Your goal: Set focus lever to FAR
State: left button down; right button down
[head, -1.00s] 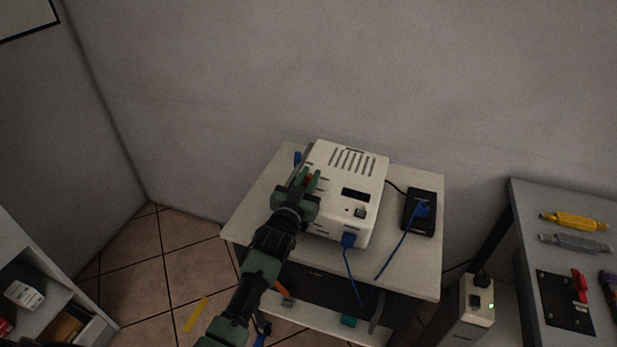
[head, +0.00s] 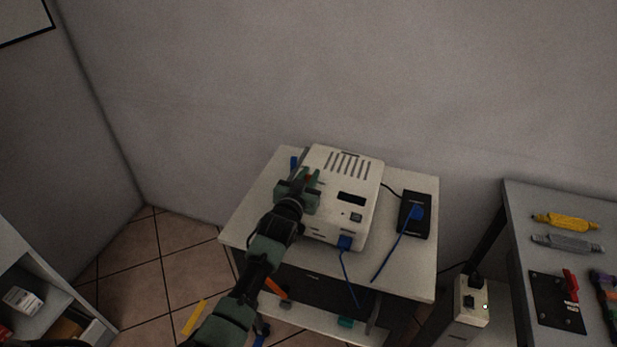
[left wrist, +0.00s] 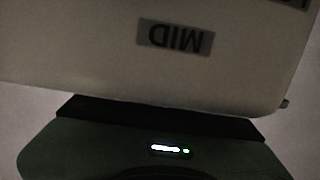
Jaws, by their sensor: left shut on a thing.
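The white projector-like device (head: 369,182) sits on the small table, with vents on top and a dark display. My left gripper (head: 310,178) is at its left side, shut on a small red piece there that looks like the focus lever; the fingers mostly hide it. In the left wrist view the device's pale side (left wrist: 75,40) fills the top, with an upside-down MID label (left wrist: 175,38). Another label (left wrist: 292,3) is cut off at the top right corner and I cannot read it. The lever does not show in that view. My right gripper is out of view.
A blue plug (head: 345,243) with a hanging cable is in the device's front. A black box (head: 415,222) with a blue plug stands to its right. The small table (head: 262,215) has a lower shelf. A grey workbench with tools (head: 566,222) is at the right.

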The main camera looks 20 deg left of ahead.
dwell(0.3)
pick_arm(q)
jog(key=c, duration=1.6)
grip_release()
jog(key=shift+o, duration=1.4)
jog(key=shift+w+f, duration=0.15)
jog(key=shift+w, duration=0.05)
jog(key=shift+s, duration=0.1)
jog(key=shift+s+a+r, duration=0.1)
jog(key=shift+s+r, duration=0.05)
jog(key=shift+s, duration=1.1)
jog(key=shift+s+d+r, duration=0.1)
jog(key=shift+s+r, duration=0.1)
jog(key=shift+s, duration=1.1)
jog(key=shift+s+a+r, duration=0.1)
jog(key=shift+s+r, duration=0.05)
jog(key=shift+s, duration=1.1)
